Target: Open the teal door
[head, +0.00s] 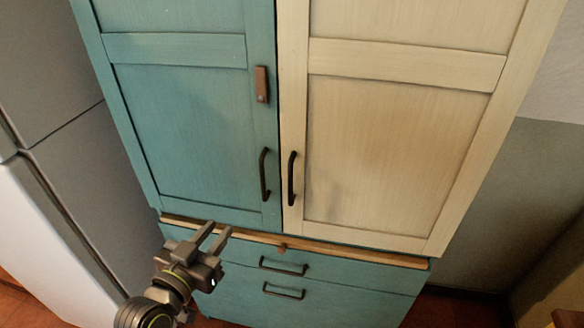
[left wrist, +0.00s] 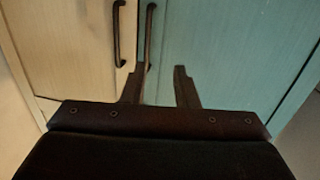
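The teal door (head: 185,130) is the left door of the cabinet and is shut. Its dark upright bar handle (head: 264,175) sits near its right edge, low down. In the left wrist view the teal door (left wrist: 235,45) is on the right, and its handle (left wrist: 149,38) shows beyond the left finger. My left gripper (head: 218,231) is in front of the cabinet, lower left of the handle in the head view. Its two fingers are apart with nothing between them, and it also shows in the left wrist view (left wrist: 160,70). My right gripper is out of view.
A cream door (head: 390,150) with its own dark handle (head: 291,178) is shut beside the teal one. A small brown block (head: 262,84) is on the teal door. Below are a wooden ledge (head: 350,253) and teal drawers with handles. A white fridge-like unit (head: 50,240) stands left.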

